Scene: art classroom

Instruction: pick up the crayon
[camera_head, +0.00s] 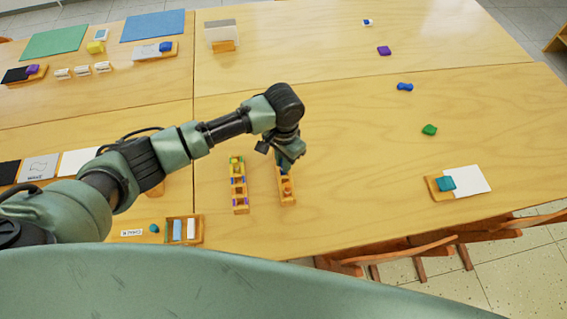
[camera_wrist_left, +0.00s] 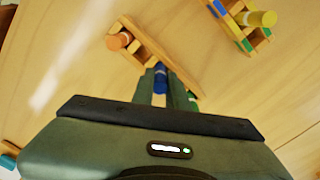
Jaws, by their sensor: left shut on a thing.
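My left gripper (camera_head: 286,168) is over the right-hand wooden crayon rack (camera_head: 289,197), with its fingers pointing down. In the left wrist view the fingers (camera_wrist_left: 165,85) are shut on a blue crayon (camera_wrist_left: 160,75), at the rack (camera_wrist_left: 152,45). I cannot tell whether the crayon's lower end is still inside the rack. An orange crayon (camera_wrist_left: 119,41) stands at the other end of this rack, and a green crayon (camera_wrist_left: 193,104) shows partly behind a finger. The second rack (camera_head: 241,209) stands to the left; a yellow crayon (camera_wrist_left: 262,19) is in it. My right gripper is out of view.
A wooden box with chalk (camera_head: 198,229) is at the near left edge. Blue (camera_head: 404,87) and green (camera_head: 429,130) pieces lie farther right. The table between is clear.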

